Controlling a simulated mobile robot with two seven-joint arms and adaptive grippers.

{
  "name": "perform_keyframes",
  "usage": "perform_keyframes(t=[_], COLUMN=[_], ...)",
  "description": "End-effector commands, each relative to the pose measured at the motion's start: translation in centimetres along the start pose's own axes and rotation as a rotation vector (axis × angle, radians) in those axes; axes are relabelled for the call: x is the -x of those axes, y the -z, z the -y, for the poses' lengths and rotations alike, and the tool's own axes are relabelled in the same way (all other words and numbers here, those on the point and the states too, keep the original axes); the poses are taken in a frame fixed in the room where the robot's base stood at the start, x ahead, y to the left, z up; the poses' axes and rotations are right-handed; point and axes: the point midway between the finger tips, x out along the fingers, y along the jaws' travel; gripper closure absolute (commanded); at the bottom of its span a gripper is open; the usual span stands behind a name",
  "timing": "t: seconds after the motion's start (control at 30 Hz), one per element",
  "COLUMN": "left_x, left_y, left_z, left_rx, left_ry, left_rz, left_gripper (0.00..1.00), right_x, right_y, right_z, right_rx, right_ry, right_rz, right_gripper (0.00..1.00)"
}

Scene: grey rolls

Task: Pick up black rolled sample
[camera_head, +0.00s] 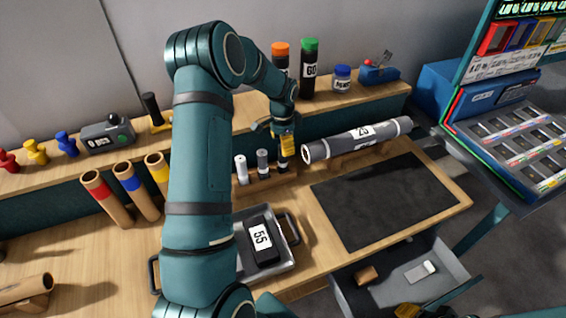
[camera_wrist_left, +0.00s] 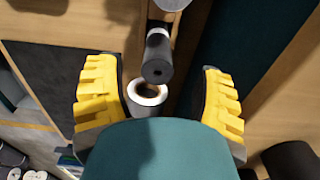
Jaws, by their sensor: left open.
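The black rolled sample (camera_head: 282,160) stands upright on the wooden rack at the right end of a row of three small rolls. My left gripper (camera_head: 285,140) is over it, with one yellow finger hiding its upper part. In the left wrist view, my open left gripper (camera_wrist_left: 160,95) has a yellow finger on each side of a dark, white-rimmed roll (camera_wrist_left: 147,97), apparently the black sample. The teal palm hides its lower part. I see no finger touching it. A ridged yellow piece (camera_head: 407,311) at the bottom edge looks like part of my right gripper; its opening is hidden.
A grey roll (camera_head: 263,161) and a white roll (camera_head: 241,170) stand close by on the left. A large grey roll (camera_head: 358,139) lies just right. Tall black tubes stand behind on the shelf. A metal tray (camera_head: 285,262) is in front; the dark mat (camera_head: 385,198) is clear.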

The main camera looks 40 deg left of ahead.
Motion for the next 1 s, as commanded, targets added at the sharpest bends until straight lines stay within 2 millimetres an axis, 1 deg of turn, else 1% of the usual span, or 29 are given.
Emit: perform_keyframes(t=[0.13,0.33,0.43,0.6,0.63,0.67,0.7,0.77,0.8,0.83,1.0], left_x=[-1.6,-4.5,-5.0,-4.9,-4.9,-4.9,-4.9,-4.9,-4.9,-4.9,-4.9], left_y=[0.0,0.0,0.1,0.1,0.1,0.1,0.1,0.1,0.1,0.1,0.1], left_z=[-0.2,-0.3,-0.3,-0.3,-0.3,-0.3,-0.3,-0.3,-0.3,-0.3,-0.3], left_rx=[-0.001,0.001,0.001,0.001,0.001,0.001,0.001,0.001,0.001,0.001,0.001], left_ry=[-0.003,-0.003,-0.001,0.0,0.0,0.0,0.0,0.0,0.0,0.0,0.0], left_rz=[0.002,0.003,0.0,0.0,0.0,0.0,0.0,0.0,0.0,0.0,0.0], left_gripper=[0.32,0.32,0.32,0.32,0.34,0.45,0.59,0.8,0.94,1.0,1.0], right_x=[0.0,-0.1,-0.1,-0.1,-0.1,-0.1,-0.1,-0.1,-0.1,-0.1,-0.1], right_y=[0.0,0.0,0.0,0.0,0.0,0.0,0.0,0.0,0.0,0.0,0.0], right_z=[0.0,0.0,0.0,0.0,0.0,0.0,0.0,0.0,0.0,0.0,0.0], right_rx=[0.0,0.0,0.0,0.0,0.0,0.0,0.0,0.0,0.0,0.0,0.0], right_ry=[0.0,0.0,0.0,0.0,0.0,0.0,0.0,0.0,0.0,0.0,0.0], right_rz=[0.0,0.0,0.0,0.0,0.0,0.0,0.0,0.0,0.0,0.0,0.0], right_gripper=[0.53,0.53,0.53,0.53,0.53,0.53,0.53,0.53,0.53,0.53,0.53])
